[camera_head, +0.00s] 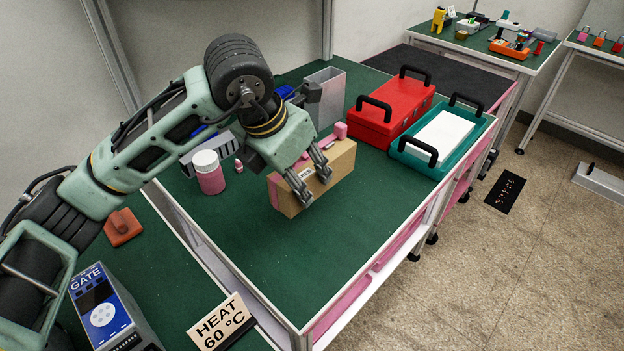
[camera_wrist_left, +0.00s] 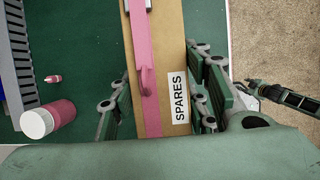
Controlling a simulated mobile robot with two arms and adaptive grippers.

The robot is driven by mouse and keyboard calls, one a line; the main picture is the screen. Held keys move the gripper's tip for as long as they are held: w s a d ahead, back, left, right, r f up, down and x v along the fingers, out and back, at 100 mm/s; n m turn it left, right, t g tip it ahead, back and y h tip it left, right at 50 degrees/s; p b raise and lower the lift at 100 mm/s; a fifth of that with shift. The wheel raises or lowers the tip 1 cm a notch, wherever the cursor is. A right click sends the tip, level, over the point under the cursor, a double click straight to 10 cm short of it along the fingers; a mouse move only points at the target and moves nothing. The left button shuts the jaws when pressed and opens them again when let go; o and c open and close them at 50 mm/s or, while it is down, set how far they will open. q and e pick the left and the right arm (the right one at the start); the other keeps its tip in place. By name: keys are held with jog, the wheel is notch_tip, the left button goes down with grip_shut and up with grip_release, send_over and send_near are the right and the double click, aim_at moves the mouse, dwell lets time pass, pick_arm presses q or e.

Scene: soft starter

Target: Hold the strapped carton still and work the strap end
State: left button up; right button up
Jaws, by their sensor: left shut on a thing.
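The brown carton (camera_head: 338,169) stands on the green bench, with a pink strap (camera_head: 274,194) around it. My left gripper (camera_head: 312,186) is shut on the carton from above, its fingers on either side of it. In the left wrist view the carton (camera_wrist_left: 170,45) fills the middle, with the strap (camera_wrist_left: 151,115) running along its top beside a SPARES label (camera_wrist_left: 178,98). A raised pink strap end (camera_wrist_left: 146,80) shows on the strap. A grey buckle (camera_wrist_left: 138,5) is cut off at the top edge. Part of my right arm shows small at the right; its gripper's state is unclear.
A pink jar with a white lid (camera_head: 208,172) stands left of the carton. A grey upright box (camera_head: 325,97) stands behind it. A red toolbox (camera_head: 390,110) and a teal tray (camera_head: 455,155) are to the right. The bench front is clear.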

pick_arm(q)
jog(key=shift+w+a, duration=0.35)
jog(key=shift+a, duration=0.3)
pick_arm(e)
jog(key=shift+f, duration=0.2)
